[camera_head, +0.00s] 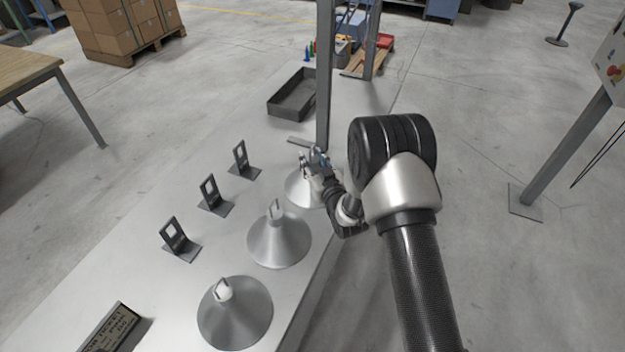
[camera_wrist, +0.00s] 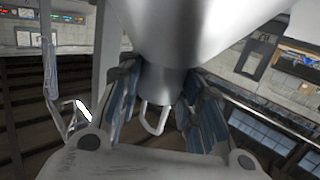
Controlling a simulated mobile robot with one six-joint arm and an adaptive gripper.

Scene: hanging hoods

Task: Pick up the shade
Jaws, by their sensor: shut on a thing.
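Three silver cone-shaped shades with hooks or loops on top show in the head view: a near one (camera_head: 235,312), a middle one (camera_head: 278,242) and a far one (camera_head: 300,192). My gripper (camera_head: 314,160) is at the top of the far shade and hides part of it. In the wrist view, my gripper's blue-grey fingers (camera_wrist: 160,100) are shut on the narrow neck of this shade (camera_wrist: 190,30), one on each side. Its pale loop (camera_wrist: 153,120) shows between the fingers. I cannot tell whether its rim touches the table.
Several dark upright brackets (camera_head: 210,195) stand in a row left of the shades. A grey tray (camera_head: 293,95) lies farther back. A metal post (camera_head: 325,75) rises close behind my gripper. A printed plate (camera_head: 110,328) lies at front left. The table's right edge is close to the shades.

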